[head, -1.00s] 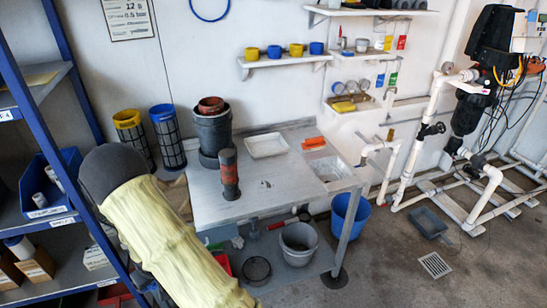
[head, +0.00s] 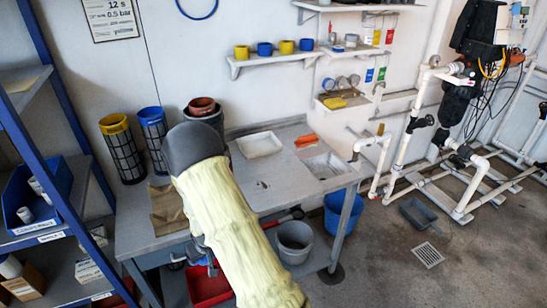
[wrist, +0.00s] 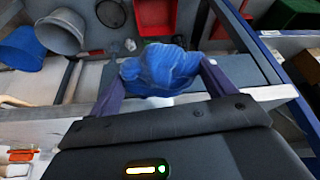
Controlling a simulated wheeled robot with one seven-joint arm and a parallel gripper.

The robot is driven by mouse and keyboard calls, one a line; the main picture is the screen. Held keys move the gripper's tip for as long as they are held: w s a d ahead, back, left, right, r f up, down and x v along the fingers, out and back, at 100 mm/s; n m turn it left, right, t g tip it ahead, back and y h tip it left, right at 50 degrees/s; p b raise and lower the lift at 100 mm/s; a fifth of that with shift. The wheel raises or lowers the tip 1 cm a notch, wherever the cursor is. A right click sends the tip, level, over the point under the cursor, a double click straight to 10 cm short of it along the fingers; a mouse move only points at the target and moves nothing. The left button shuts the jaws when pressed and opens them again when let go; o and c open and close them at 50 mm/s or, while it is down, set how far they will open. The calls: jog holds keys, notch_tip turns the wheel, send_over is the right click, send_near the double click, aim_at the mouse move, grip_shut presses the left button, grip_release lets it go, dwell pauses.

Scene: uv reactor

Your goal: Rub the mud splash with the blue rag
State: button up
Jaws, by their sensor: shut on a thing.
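My gripper (wrist: 160,82) is shut on the blue rag (wrist: 158,68), which is bunched between the two fingers in the wrist view. In the head view, my gripper shows only partly, low in front of the workbench's left part, beside my pale yellow arm sleeve. A small dark mark (head: 263,184) lies on the grey workbench top (head: 290,190), right of my arm. I cannot tell for sure whether it is the mud splash. My arm hides part of the bench top.
A white tray (head: 260,144) and a brown cloth or paper (head: 168,208) lie on the bench. A grey bucket (head: 295,240), blue bucket (head: 343,214) and red bin (head: 208,287) are below. A blue-framed shelf (head: 62,140) stands left.

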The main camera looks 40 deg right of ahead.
jog(key=shift+d, duration=0.25)
